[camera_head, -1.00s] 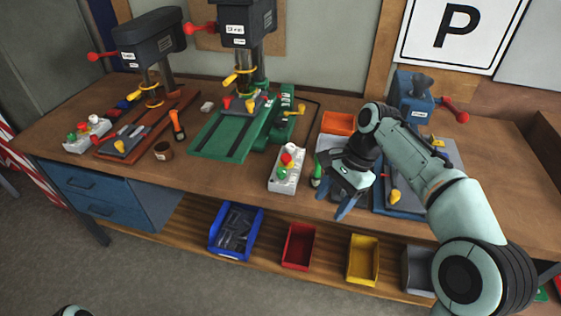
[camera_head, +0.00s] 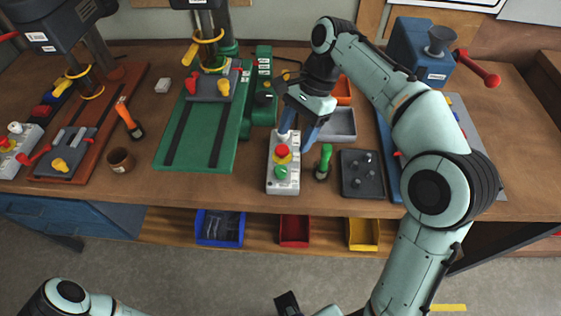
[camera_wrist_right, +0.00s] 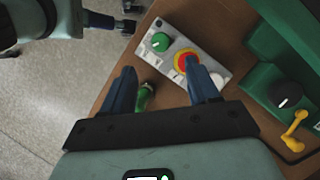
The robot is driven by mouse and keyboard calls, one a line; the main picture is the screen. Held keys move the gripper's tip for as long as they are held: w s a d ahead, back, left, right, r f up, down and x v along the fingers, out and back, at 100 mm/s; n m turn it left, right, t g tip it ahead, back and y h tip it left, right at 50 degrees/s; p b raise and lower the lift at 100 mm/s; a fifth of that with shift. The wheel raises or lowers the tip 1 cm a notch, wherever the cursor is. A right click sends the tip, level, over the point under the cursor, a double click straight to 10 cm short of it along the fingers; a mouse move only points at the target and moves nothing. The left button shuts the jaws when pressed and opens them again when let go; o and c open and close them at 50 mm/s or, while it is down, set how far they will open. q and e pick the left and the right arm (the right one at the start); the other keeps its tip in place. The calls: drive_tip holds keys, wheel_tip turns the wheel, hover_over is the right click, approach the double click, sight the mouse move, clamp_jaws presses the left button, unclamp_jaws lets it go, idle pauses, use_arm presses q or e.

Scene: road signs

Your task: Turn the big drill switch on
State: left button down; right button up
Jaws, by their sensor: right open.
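My right gripper (camera_head: 298,128) is open above the far end of this box. In the right wrist view one blue finger is close to the red button (camera_wrist_right: 185,62), partly covering the box; the green knob (camera_wrist_right: 160,42) lies between the fingers' directions, ahead. Contact cannot be told. Part of my left gripper (camera_head: 287,303) shows at the bottom edge.
A green-handled tool (camera_head: 324,162) and a dark tray with pegs (camera_head: 362,174) are right of the box. A smaller-looking brown-based drill (camera_head: 85,125) has another control box (camera_head: 17,143) at left. A blue machine (camera_head: 418,50) stands at right. A brown cup (camera_head: 120,160) is on the bench.

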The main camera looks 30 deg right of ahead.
sight(281, 169)
drive_tip(key=b+x, duration=0.2)
drive_tip(key=x, duration=0.8)
drive_tip(key=shift+a, duration=0.1)
drive_tip(key=shift+w, duration=0.1)
drive_tip(key=c, duration=1)
